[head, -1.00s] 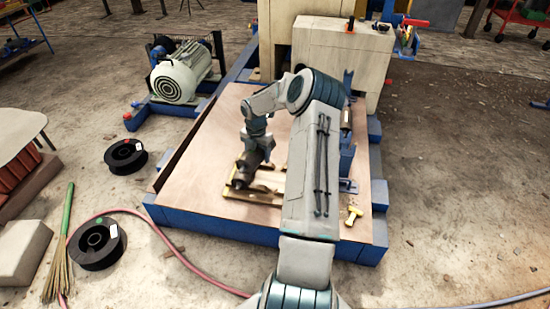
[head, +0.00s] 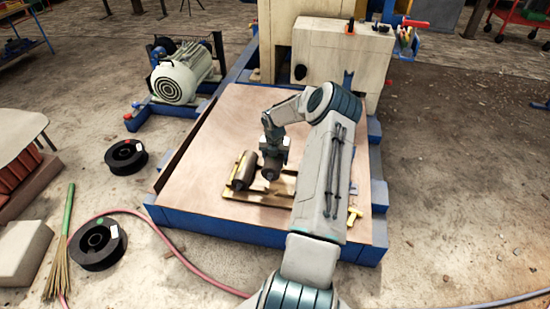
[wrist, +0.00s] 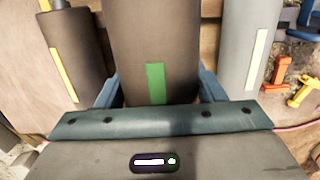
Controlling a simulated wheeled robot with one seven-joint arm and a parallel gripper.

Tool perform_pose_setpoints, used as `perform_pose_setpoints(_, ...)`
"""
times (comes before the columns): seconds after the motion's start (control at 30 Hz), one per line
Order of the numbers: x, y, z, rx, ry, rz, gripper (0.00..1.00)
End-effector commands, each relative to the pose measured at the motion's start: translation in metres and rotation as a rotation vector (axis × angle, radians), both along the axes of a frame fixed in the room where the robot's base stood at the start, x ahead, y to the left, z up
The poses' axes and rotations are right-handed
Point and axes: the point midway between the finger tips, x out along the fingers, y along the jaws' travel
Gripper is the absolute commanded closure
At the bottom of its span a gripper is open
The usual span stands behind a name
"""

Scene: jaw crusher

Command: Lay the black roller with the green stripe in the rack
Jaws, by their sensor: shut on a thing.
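The black roller with the green stripe (wrist: 155,45) is between the fingers of my gripper (wrist: 158,88), shut on it. In the head view this roller (head: 270,170) is over the middle of the yellowish rack (head: 262,200), and my gripper (head: 272,152) is above it. I cannot tell whether the roller touches the rack. A dark roller with a yellow stripe (wrist: 72,60) lies to its left, also in the head view (head: 244,172). A grey roller with a pale stripe (wrist: 250,45) is to its right; my arm hides it in the head view.
The rack rests on a wooden deck with a blue frame (head: 215,222). A yellow T-shaped piece (head: 354,215) lies right of my arm. The crusher body (head: 340,60) stands behind. The deck's left side is clear.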

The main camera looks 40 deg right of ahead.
Motion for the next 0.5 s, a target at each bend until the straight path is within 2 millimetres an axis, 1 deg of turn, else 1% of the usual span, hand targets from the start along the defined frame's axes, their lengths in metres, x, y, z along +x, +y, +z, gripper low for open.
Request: perform_pose_setpoints(0.5,0.001,0.0,-0.044,-0.001,-0.002,-0.001,0.9)
